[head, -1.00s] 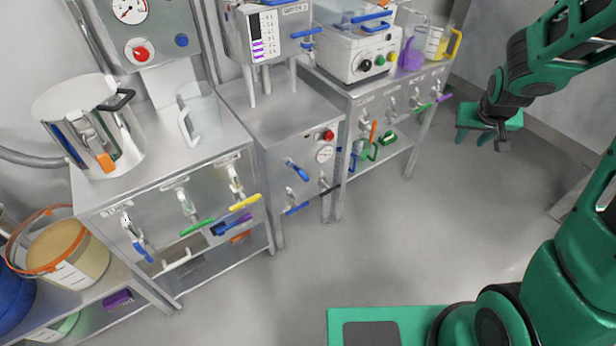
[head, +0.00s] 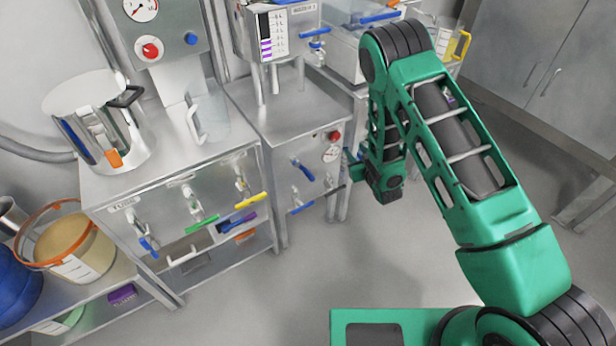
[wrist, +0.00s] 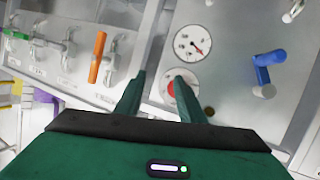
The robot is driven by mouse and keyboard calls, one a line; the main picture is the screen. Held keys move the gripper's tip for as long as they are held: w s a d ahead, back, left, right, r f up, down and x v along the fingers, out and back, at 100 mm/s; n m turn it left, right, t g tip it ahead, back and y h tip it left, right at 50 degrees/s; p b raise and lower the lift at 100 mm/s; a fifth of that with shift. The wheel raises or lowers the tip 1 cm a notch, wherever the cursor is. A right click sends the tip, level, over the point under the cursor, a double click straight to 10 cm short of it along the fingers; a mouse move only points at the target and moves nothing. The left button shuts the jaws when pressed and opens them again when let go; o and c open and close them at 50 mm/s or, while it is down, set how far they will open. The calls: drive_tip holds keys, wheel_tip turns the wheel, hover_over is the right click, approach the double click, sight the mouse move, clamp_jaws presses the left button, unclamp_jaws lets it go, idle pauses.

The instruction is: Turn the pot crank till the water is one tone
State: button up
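A steel pot (head: 105,128) stands on the left steel bench. A black handle (head: 127,97), perhaps the crank, shows at its upper right rim. A blue strip (head: 76,140) shows on the pot's front beside an orange-handled tap (head: 115,158); how even the water's tone is cannot be told. My gripper (head: 352,165) is well right of the pot, by the middle cabinet. In the wrist view my gripper (wrist: 160,78) has its two fingers spread apart, with a red button (wrist: 172,89) of the cabinet showing between them. The pot is outside the wrist view.
The bench front carries a blue-handled valve (head: 148,244), a green one (head: 203,222) and a yellow one (head: 251,200). A clear jug (head: 208,115) stands right of the pot. A gauge (wrist: 193,43) and blue valve handle (wrist: 265,70) are close to my gripper. The floor is open.

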drive_tip(key=s+a+f+n+y, duration=0.2)
drive_tip(key=s+a+f+y, duration=0.2)
drive_tip(key=s+a+f, duration=0.25)
drive_tip(key=n+t+y, duration=0.1)
drive_tip(key=y, duration=0.2)
approach(304, 172)
drive_tip(key=x, duration=0.8)
drive_tip(key=shift+w+d+f, duration=0.3)
drive_tip(key=shift+d+f, duration=0.05)
drive_tip(key=shift+f, duration=0.05)
clamp_jaws()
drive_tip(key=shift+a, duration=0.15)
